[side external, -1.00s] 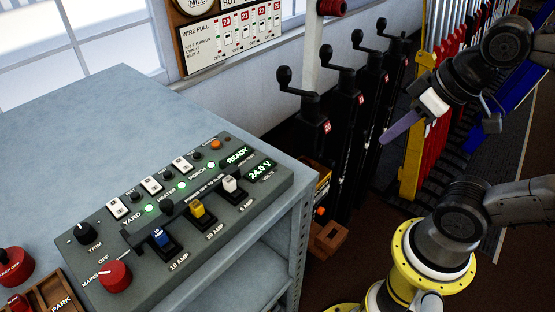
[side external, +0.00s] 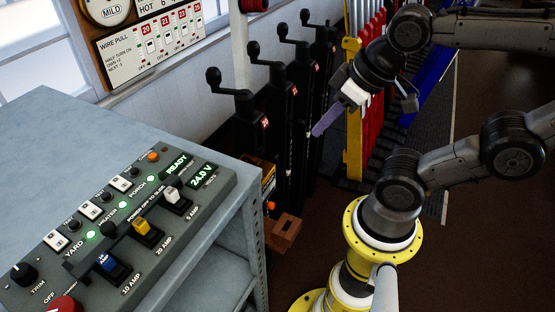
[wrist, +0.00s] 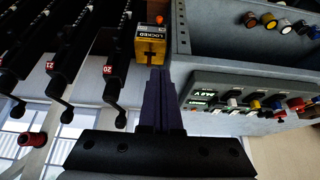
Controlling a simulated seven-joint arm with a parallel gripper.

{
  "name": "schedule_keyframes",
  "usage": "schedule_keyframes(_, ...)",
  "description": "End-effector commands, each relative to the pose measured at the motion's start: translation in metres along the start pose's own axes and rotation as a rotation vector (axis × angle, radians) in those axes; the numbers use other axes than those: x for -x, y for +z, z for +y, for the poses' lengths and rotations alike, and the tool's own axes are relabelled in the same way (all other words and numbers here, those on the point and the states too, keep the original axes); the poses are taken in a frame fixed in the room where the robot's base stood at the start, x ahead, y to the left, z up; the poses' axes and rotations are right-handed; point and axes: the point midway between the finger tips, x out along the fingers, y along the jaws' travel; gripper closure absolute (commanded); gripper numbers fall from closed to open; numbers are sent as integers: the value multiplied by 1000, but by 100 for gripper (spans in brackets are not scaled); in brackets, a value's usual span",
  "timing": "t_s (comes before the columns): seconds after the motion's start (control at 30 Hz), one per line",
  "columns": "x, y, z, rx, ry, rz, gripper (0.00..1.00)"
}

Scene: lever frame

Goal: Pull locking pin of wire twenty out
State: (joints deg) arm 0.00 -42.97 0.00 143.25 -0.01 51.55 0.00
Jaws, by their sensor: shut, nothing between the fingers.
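The wire twenty lever (side external: 246,118) is the nearest black post beside the cabinet. In the wrist view its red plate (wrist: 107,69) appears to read 20. A yellow box marked LOCKED (wrist: 150,45) is low beside it, partly hidden by the cabinet in the side view. A small orange knob (wrist: 159,20) shows at this box, and also in the side view (side external: 271,206). I cannot tell whether it is the pin's handle. My gripper (side external: 316,134) is shut and empty, its purple fingers in front of the farther posts. In the wrist view its fingertips (wrist: 158,72) overlap the box's lower edge; contact cannot be told.
Other black crank levers (side external: 280,95) stand close behind wire twenty. Red levers (side external: 372,105) and a yellow one (side external: 353,120) stand farther back. The grey cabinet (side external: 105,150) with its switch panel (side external: 125,220) borders the box. A brown wooden block (side external: 284,232) is on the floor.

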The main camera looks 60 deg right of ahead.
Motion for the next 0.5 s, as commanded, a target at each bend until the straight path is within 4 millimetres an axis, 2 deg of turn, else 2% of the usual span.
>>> schedule_keyframes(0.37, 0, -3, 0, 48, -2, 13, 100)
schedule_keyframes(0.47, 6, -22, -5, 126, -17, 74, 100)
schedule_keyframes(0.5, 6, -34, -7, 165, -25, 95, 100)
